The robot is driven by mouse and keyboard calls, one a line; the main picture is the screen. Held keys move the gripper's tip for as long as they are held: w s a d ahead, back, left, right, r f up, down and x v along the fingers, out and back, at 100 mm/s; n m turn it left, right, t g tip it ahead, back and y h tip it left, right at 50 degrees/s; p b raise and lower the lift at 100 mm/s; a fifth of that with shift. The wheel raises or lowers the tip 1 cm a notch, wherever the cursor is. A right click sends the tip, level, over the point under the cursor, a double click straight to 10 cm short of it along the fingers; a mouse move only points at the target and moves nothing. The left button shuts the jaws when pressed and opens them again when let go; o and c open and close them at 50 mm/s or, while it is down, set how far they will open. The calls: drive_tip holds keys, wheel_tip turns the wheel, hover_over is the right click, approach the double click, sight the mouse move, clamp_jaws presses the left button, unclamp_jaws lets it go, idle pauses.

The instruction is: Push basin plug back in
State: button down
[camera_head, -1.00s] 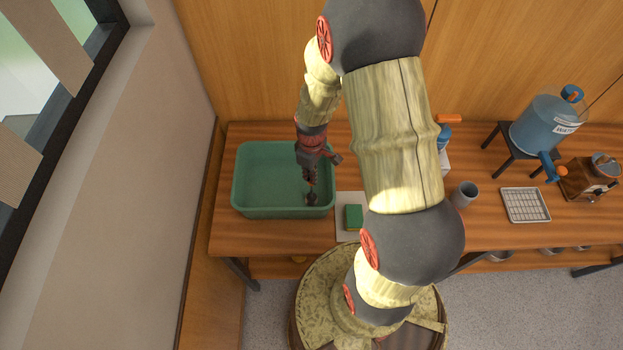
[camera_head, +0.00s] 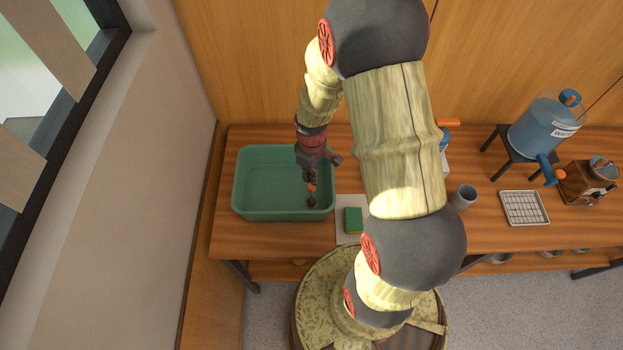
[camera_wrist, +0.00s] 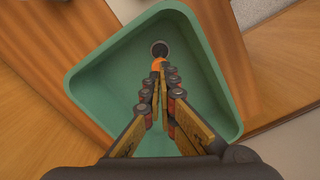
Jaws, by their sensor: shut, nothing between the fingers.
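The green basin (camera_head: 250,210) stands at the left end of the wooden bench, and it fills much of the wrist view (camera_wrist: 95,100). A dark round piece (camera_head: 311,202) is at the basin floor near its front right corner; it also shows in the wrist view (camera_wrist: 159,49). A small orange part (camera_head: 311,187) sits beside it, between it and my fingertips; I cannot tell whether the plug is fully seated. My gripper (camera_head: 310,179) points down into the basin, shut and empty. In the wrist view, its fingertips (camera_wrist: 160,78) are close to the orange part and partly cover it.
A green sponge (camera_head: 353,220) lies on a pale mat just right of the basin. A grey cup (camera_head: 463,197), a wire rack (camera_head: 524,208), a blue water jug (camera_head: 545,128) and a wooden grinder (camera_head: 588,182) stand further right. A wall is close on the left.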

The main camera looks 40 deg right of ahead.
wheel_tip(320, 180, up, 5)
drive_tip(key=p, duration=0.2)
drive_tip(key=shift+p, duration=0.4)
drive_tip(key=s+a+r+m+t+b, duration=0.5)
drive_tip(key=s+a+b, duration=0.7)
drive_tip(key=b, duration=1.3)
drive_tip(key=shift+r+t, duration=0.3)
drive_tip(key=shift+r, duration=0.9)
